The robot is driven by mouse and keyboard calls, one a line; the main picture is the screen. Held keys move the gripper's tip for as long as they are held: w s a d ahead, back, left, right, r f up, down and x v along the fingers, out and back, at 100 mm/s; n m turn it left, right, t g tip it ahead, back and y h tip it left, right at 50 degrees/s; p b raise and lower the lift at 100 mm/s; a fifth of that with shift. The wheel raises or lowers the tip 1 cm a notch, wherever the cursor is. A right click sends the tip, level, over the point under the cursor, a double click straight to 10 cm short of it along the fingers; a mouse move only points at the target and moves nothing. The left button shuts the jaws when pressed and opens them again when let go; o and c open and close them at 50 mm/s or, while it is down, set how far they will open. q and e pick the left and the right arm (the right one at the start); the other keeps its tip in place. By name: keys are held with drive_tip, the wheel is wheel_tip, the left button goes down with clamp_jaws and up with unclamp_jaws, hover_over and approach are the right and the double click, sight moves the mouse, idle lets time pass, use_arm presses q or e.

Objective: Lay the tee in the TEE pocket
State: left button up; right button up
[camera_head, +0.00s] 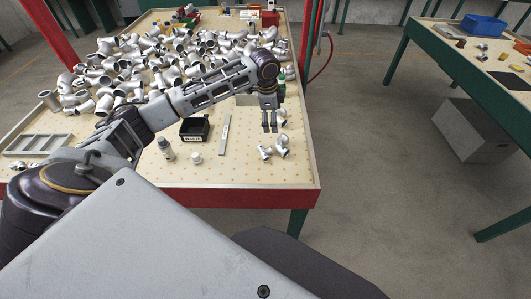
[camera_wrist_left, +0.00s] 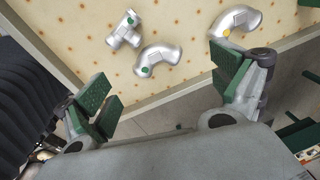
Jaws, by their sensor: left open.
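The tee (camera_wrist_left: 124,30), a grey casting with a green dot, lies on the dotted tabletop at the upper left of the left wrist view. It also shows near the table's right end in the head view (camera_head: 264,152). My left gripper (camera_head: 269,130) is open and empty, pointing down above the table beside the fittings; its green-padded fingers are spread wide in the left wrist view (camera_wrist_left: 165,95). A compartmented grey tray (camera_head: 36,145) stands at the table's left; no TEE label is readable, and my arm partly covers it. My right gripper is out of view.
A green-dotted elbow (camera_wrist_left: 160,58) lies close beside the tee, and a yellow-dotted elbow (camera_wrist_left: 235,20) lies farther right. A heap of castings (camera_head: 150,60) covers the table's back.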

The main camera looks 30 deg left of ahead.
use_arm(q)
drive_tip(key=s+n, duration=0.1)
drive_tip(key=n, duration=0.1)
drive_tip(key=s+n+g, duration=0.1)
drive_tip(key=n, duration=0.1)
drive_tip(key=s+a+n+g, duration=0.1)
drive_tip(key=s, duration=0.1)
drive_tip(key=shift+f+n, duration=0.15)
drive_tip(key=shift+n, duration=0.25)
hover_over(264, 149)
wheel_tip(264, 149, down, 8)
drive_tip(key=shift+f, duration=0.35)
idle(0.3)
